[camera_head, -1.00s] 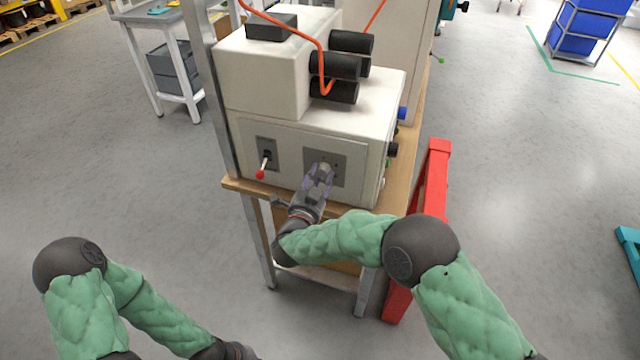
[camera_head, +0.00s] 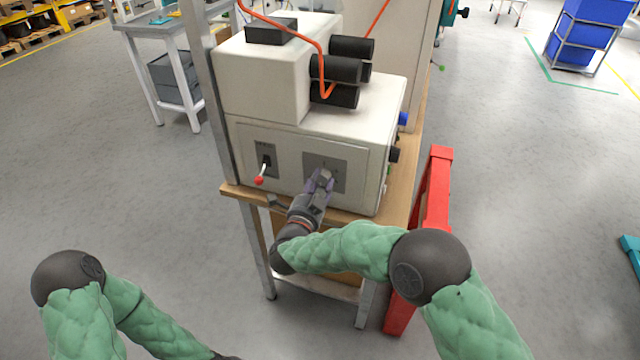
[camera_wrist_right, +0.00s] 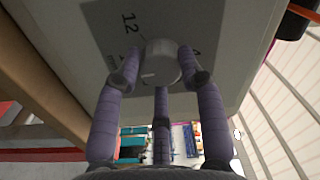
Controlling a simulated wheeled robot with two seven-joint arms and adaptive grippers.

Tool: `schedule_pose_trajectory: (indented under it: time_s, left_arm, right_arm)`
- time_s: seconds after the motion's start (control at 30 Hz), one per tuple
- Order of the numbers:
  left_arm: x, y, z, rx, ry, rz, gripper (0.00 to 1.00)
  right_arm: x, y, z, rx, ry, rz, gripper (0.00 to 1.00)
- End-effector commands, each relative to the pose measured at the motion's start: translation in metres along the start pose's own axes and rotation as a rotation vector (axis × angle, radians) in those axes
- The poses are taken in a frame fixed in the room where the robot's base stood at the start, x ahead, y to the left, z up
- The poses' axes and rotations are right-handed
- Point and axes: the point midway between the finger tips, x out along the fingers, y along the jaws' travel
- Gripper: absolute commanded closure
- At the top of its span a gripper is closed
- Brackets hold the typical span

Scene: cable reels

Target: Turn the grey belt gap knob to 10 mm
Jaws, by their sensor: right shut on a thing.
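The grey belt gap knob (camera_wrist_right: 160,62) is a round pale-grey knob on a darker grey dial plate (camera_head: 338,168) on the front of the cream machine. My right gripper (camera_head: 321,180) reaches up to this plate, and its fingers mostly hide the knob in the head view. In the right wrist view, three purple fingers (camera_wrist_right: 160,72) are closed around the knob. The plate's printed 12 (camera_wrist_right: 129,22) shows above left of the knob. A small mark shows on the knob's lower left. The pointer's exact setting cannot be read. My left gripper is out of view; only the left arm shows.
A red-tipped lever (camera_head: 259,179) sits on the machine front, left of the dial plate. Black rollers (camera_head: 337,70) and an orange cable (camera_head: 318,45) are on top. The machine stands on a wooden-topped bench (camera_head: 240,190). A red frame (camera_head: 436,190) stands at its right.

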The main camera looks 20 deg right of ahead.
Motion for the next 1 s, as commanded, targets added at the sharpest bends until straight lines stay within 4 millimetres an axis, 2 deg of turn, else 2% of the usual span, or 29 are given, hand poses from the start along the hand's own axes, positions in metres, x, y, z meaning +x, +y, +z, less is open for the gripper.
schedule_pose_trajectory:
  time_s: [0.03,0.07,0.1,0.13,0.43,0.57,0.67,1.0]
  left_arm:
    - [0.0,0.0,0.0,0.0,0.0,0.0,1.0]
    - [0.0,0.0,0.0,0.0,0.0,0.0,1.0]
    - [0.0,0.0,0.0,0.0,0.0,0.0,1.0]
    - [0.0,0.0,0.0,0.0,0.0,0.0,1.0]
    - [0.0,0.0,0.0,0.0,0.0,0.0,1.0]
    - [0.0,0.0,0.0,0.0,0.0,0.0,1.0]
    - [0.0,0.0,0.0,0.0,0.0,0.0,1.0]
    - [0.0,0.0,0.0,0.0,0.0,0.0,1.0]
  right_arm:
    - [-0.004,0.006,0.006,-0.01,-0.018,0.006,0.93]
    - [-0.004,0.006,0.006,-0.01,-0.019,0.006,0.52]
    - [-0.004,0.006,0.006,-0.01,-0.018,0.006,0.41]
    - [-0.003,0.005,0.006,-0.01,-0.017,0.006,0.37]
    - [-0.001,0.002,0.002,-0.004,-0.007,0.002,0.37]
    - [-0.007,0.001,0.002,-0.003,-0.007,0.001,0.37]
    - [-0.02,0.0,0.003,-0.003,-0.009,0.0,0.37]
    - [-0.086,0.001,0.003,-0.004,-0.012,-0.001,0.37]
